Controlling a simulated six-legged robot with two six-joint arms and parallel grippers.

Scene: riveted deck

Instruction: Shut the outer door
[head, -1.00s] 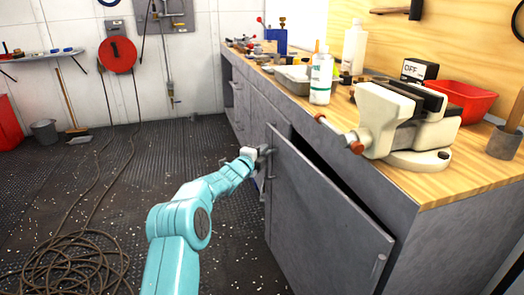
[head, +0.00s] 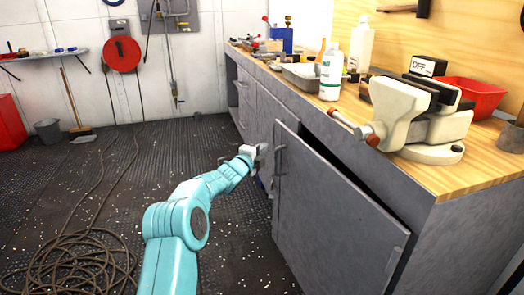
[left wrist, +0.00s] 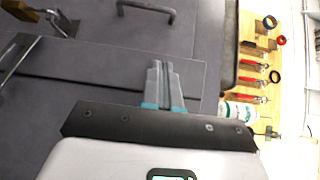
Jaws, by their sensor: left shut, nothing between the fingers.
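The outer door (head: 335,215) is a grey panel on the front of the workbench cabinet. It stands ajar, with a dark gap between its top edge and the cabinet. An upright handle (head: 393,262) is near its right edge. My left gripper (head: 262,150), on the teal arm, is at the left end of this door, near another handle (head: 278,160). I cannot tell whether it touches the door. In the left wrist view its fingers (left wrist: 163,80) are together and empty, over grey panels. My right gripper is not in view.
The wooden bench top carries a vise (head: 415,115), a white bottle (head: 331,72) and a red tray (head: 475,95). A coiled cable (head: 70,262) lies on the deck at left. A bucket (head: 48,131) and broom stand by the back wall. The deck left of the cabinet is mostly clear.

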